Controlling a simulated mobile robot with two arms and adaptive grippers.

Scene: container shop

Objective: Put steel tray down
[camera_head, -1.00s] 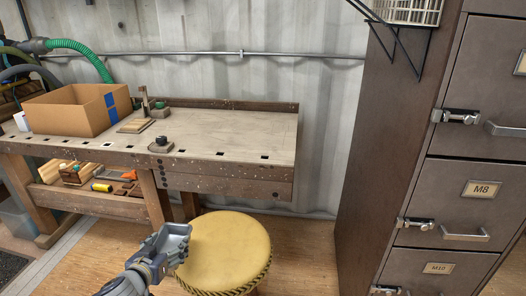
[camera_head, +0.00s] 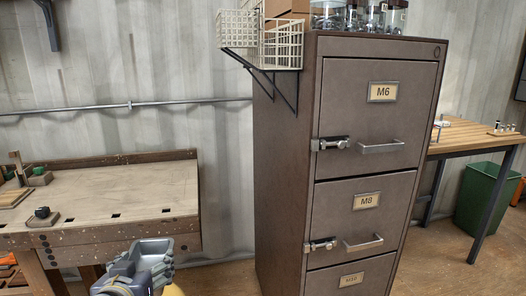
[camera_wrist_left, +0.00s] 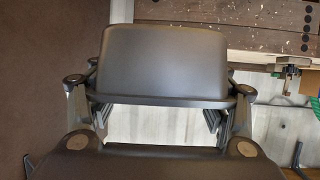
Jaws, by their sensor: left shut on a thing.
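My left gripper (camera_head: 150,268) is at the lower left of the head view, in front of the workbench. It is shut on the steel tray (camera_head: 153,248), a small grey metal tray. In the left wrist view the tray (camera_wrist_left: 165,62) sits between the fingers, its dark underside or side filling the middle. The tray is held in the air, apart from any surface that I can see. My right gripper is in neither view.
A wooden workbench (camera_head: 120,195) stands at the left, its top mostly clear.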

